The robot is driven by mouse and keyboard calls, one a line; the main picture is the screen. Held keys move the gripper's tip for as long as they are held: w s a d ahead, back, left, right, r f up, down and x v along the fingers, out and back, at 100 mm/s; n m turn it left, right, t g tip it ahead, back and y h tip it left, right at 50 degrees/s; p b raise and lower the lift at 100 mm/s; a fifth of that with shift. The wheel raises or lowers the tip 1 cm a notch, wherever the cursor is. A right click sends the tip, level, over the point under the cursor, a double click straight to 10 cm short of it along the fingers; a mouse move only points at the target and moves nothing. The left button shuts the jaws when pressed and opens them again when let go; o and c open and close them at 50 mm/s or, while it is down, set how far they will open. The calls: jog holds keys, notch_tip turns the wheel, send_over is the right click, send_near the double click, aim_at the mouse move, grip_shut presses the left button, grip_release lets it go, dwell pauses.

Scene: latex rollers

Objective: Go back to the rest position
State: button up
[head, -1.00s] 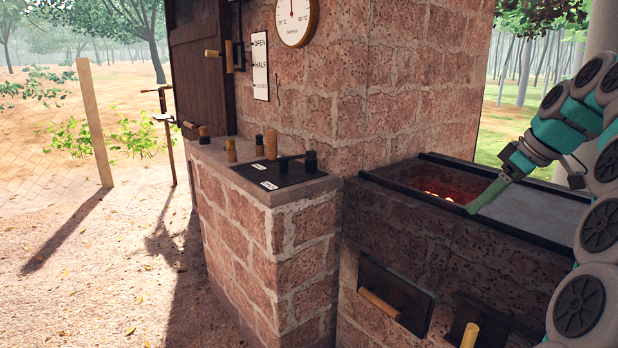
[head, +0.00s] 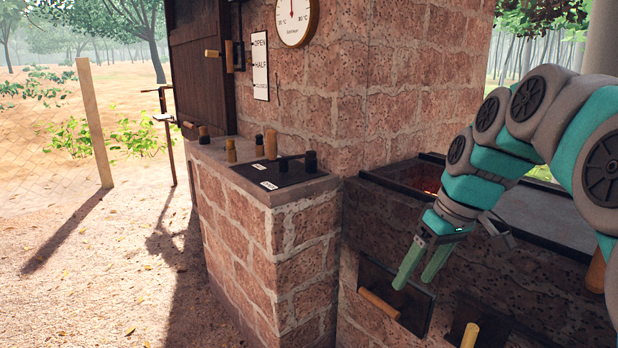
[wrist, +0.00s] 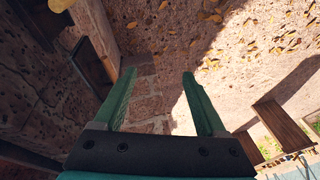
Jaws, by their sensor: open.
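My gripper (head: 421,266) is at the right in the head view, pointing down in front of the brick firebox. Its two green fingers are apart with nothing between them. In the wrist view the open fingers (wrist: 158,90) show over the brick wall base and the sandy ground. The gripper overlaps part of the small dark door (head: 378,283) with a wooden handle; I cannot tell whether it touches it. My arm hides part of the firebox top.
A brick ledge (head: 295,190) holds a dark board (head: 270,178) with several wooden and black pegs. A dial (head: 297,20) and an OPEN/HALF sign (head: 261,66) hang on the brick wall. Another wooden handle (head: 469,335) sticks out at the bottom.

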jog(key=s+a+f+m+g+h, duration=0.1)
jog(key=s+f+m, duration=0.1)
jog(key=s+f, duration=0.6)
jog(key=s+a+f+m+g+h, duration=0.2)
jog(key=s+f, duration=0.7)
jog(key=s, duration=0.9)
jog(key=shift+a+f+m, duration=0.15)
jog(key=shift+m, duration=0.45)
